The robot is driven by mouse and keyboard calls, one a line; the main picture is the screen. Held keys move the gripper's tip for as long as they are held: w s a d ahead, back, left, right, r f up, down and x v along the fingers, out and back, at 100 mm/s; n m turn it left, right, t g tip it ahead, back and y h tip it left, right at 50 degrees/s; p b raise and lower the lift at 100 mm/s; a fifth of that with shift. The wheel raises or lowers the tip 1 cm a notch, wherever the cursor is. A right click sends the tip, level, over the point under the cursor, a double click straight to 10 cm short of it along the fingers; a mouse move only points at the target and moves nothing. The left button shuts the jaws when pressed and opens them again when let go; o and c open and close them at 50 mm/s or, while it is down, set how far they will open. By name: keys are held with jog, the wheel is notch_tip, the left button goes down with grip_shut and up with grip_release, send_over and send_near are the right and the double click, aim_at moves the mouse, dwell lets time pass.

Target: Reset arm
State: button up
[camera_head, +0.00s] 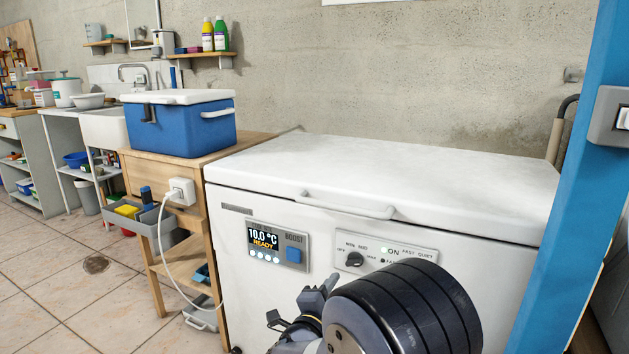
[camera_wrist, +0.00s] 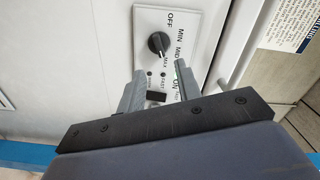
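My gripper (camera_head: 300,305) is low in front of the white chest freezer (camera_head: 340,190) in the head view, partly hidden by my dark arm link. In the wrist view the two grey fingers of my gripper (camera_wrist: 158,82) are apart, with nothing held between them. They point towards the freezer's control panel (camera_wrist: 165,25) and its black knob (camera_wrist: 158,43). I cannot tell how far the fingertips are from the panel. The freezer lid is shut. Its display (camera_head: 263,238) reads 10.0 °C READY, and a green light shows beside ON.
A blue cooler (camera_head: 180,125) with a white lid stands on a wooden bench (camera_head: 205,160) left of the freezer. A white cord runs from a socket (camera_head: 182,190) on the bench. A blue post (camera_head: 570,190) rises close on the right. Tiled floor (camera_head: 95,290) is open at left.

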aim_at(352, 263)
jog(key=b+x, duration=0.2)
jog(key=x, duration=0.7)
jog(key=shift+w+d+f, duration=0.1)
jog(key=shift+w+d, duration=0.05)
jog(key=shift+w, duration=0.05)
jog(key=n+p, duration=0.1)
jog(key=n, duration=0.4)
jog(key=shift+n, duration=0.3)
jog(key=n+p, duration=0.4)
jog(key=n, duration=0.2)
jog(key=shift+r+p, duration=0.2)
jog(key=shift+p, duration=0.15)
jog(key=n+p, duration=0.3)
jog(key=n, duration=0.3)
jog(key=shift+s+n+p, duration=0.1)
jog(key=shift+n+p, duration=0.2)
jog(key=n+p, duration=0.2)
jog(key=n, duration=0.4)
jog(key=shift+f+p, duration=0.15)
jog(key=shift+p, duration=0.15)
